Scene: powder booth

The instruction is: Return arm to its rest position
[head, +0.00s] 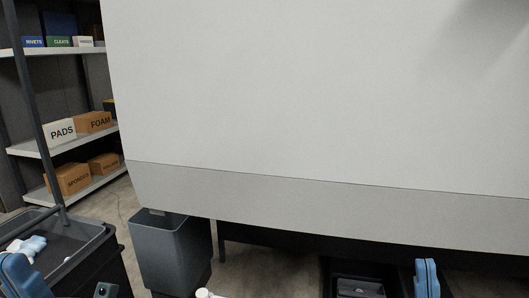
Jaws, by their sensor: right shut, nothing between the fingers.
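A blue part of my left arm (24,277) comes in at the bottom left corner. A small dark piece at the bottom edge, seemingly of my left gripper (106,291), shows to its right. Its fingers are out of sight.
A large pale panel (320,95) fills most of the view. A grey bin (172,255) stands below its left end. A dark tub (88,243) with pale blue and white items is at lower left. Shelves (85,143) with labelled boxes stand behind. Bare floor (265,270) shows below the panel.

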